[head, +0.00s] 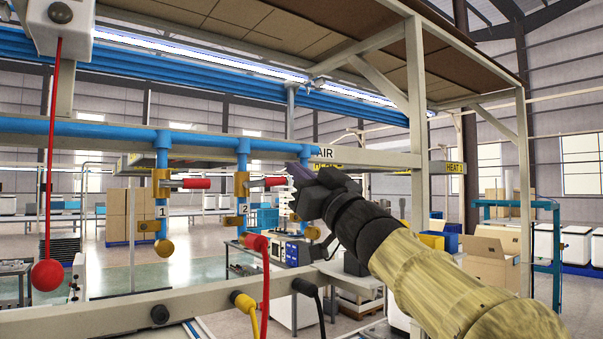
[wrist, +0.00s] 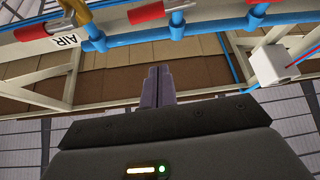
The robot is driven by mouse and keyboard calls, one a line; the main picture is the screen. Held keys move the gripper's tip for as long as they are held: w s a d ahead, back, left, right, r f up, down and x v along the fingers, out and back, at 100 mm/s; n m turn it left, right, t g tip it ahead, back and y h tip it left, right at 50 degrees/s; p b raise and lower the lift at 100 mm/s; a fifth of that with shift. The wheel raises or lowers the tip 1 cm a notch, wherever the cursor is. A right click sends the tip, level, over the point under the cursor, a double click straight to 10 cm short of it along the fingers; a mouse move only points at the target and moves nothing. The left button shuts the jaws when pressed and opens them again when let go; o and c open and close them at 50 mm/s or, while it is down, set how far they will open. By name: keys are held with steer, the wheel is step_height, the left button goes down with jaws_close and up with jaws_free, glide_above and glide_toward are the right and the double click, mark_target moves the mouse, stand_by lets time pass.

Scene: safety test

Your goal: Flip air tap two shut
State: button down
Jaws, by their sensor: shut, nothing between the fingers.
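Air tap two is the brass valve (head: 242,184) on the middle blue drop pipe, above a tag marked 2 (head: 243,209). Its red-sleeved lever (head: 275,182) points right, crosswise to the upright pipe. A red lever (wrist: 146,12) shows at the top of the wrist view and seems to be the same one. My gripper (head: 294,171) is shut and empty, just right of the lever's tip; I cannot tell whether they touch. Its closed fingers also show in the wrist view (wrist: 160,82). My gripper hides much of the third drop pipe.
Tap one (head: 161,184), its red lever also pointing right, is to the left. The AIR sign (head: 325,154) is behind my gripper. A red ball on a cord (head: 47,275) hangs at far left. Red, yellow and black hoses (head: 265,290) and a beige rail (head: 200,298) are below.

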mark_target(263, 183)
steer(key=p+x, duration=0.4)
steer(key=x, duration=0.4)
steer(key=shift+w+d+f+b, duration=0.1)
steer(key=shift+f+b, duration=0.15)
steer(key=shift+f, duration=0.85)
steer(key=shift+w+f+b, duration=0.15)
steer(key=shift+f+b, duration=0.05)
steer(key=shift+f, duration=0.9)
steer(key=shift+d, duration=0.1)
